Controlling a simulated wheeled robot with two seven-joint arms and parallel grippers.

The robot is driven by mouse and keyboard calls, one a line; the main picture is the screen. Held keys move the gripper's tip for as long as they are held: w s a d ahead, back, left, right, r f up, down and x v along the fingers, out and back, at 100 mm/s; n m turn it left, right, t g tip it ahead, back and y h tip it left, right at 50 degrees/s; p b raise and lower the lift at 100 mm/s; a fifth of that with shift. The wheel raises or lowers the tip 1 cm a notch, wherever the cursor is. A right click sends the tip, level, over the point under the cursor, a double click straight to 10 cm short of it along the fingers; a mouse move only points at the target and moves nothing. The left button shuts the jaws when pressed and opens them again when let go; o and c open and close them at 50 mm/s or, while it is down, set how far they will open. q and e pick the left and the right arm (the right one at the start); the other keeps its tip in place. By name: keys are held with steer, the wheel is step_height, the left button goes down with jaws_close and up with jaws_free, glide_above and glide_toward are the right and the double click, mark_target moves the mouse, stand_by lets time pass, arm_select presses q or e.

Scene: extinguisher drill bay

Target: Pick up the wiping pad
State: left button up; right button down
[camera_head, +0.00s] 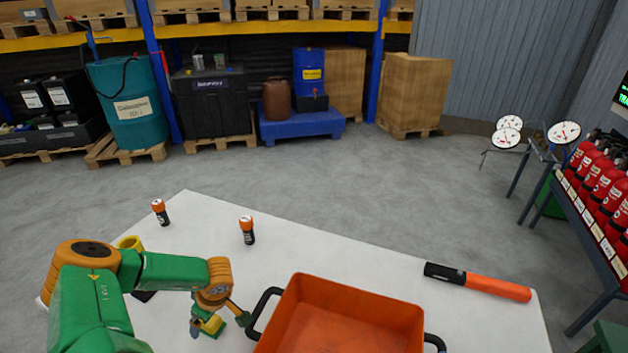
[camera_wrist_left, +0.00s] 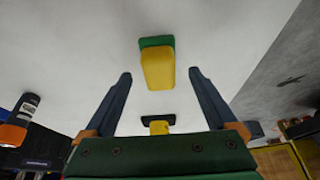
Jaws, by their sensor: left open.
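The wiping pad (camera_head: 212,326) is a small block, yellow with a green layer, on the white table just left of the orange tray. In the left wrist view the pad (camera_wrist_left: 158,68) lies ahead, centred between the fingers. My left gripper (camera_head: 219,320) is open above the pad, with one finger on each side of it in the picture. In the left wrist view the gripper (camera_wrist_left: 160,76) has its fingers spread with nothing held between them. Whether they reach down around the pad is hard to tell. My right gripper is not in view.
An orange tray (camera_head: 345,312) with black handles stands close right of my gripper. Two small orange-and-black flashlights (camera_head: 247,230) (camera_head: 160,212) stand farther back. A long orange-and-black torch (camera_head: 478,282) lies at the right. A yellow object (camera_head: 131,243) is partly hidden behind my left arm.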

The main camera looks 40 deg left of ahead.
arm_select(q)
steer(key=shift+x, duration=1.2)
jaws_close()
step_height(320, 180, up, 10)
steer(key=shift+r, duration=0.1)
